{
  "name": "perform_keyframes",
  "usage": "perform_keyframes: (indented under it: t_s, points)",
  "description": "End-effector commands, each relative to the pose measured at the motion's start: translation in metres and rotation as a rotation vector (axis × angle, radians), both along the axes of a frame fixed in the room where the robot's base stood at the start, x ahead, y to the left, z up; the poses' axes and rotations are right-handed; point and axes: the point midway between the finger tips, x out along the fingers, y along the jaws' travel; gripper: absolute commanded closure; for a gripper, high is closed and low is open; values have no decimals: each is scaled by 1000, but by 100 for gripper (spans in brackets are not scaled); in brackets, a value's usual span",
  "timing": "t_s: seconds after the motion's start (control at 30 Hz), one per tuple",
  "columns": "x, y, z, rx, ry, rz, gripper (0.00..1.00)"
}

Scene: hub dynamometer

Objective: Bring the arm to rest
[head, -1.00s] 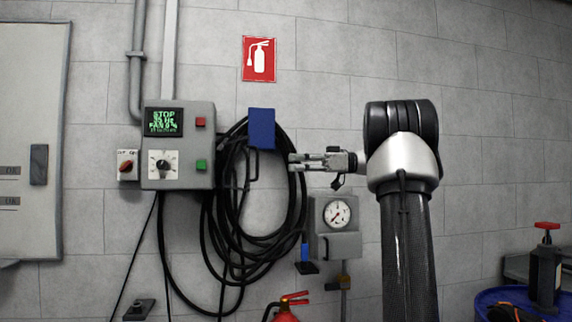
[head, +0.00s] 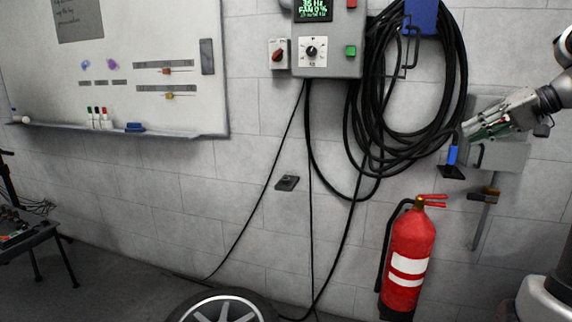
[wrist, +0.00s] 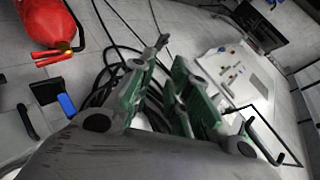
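My gripper (head: 474,127) is at the right of the head view, in front of the wall by the coiled black hose (head: 375,110) and the grey wall box (head: 500,157). Its fingers point left and slightly down. My arm enters from the right edge, and most of it is out of frame. In the wrist view my gripper (wrist: 165,68) shows two green-padded fingers standing apart with nothing between them. Behind them are black cables.
A red fire extinguisher (head: 409,255) is on the wall below my gripper. A control box (head: 328,55) hangs left of the hose. A whiteboard (head: 110,70) is at the left. A wheel (head: 222,308) stands at the bottom.

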Motion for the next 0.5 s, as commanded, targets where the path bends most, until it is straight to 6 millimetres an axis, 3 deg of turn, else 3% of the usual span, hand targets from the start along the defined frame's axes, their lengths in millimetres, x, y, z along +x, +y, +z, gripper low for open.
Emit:
perform_keyframes:
  t_s: [0.1,0.2,0.3,0.5]
  points:
    - [-73,30,-51,-153,303,-124,82]
    - [-132,45,-79,-332,435,-190,82]
    - [-181,56,-95,-515,456,-197,82]
    - [-242,81,-113,-781,332,-38,82]
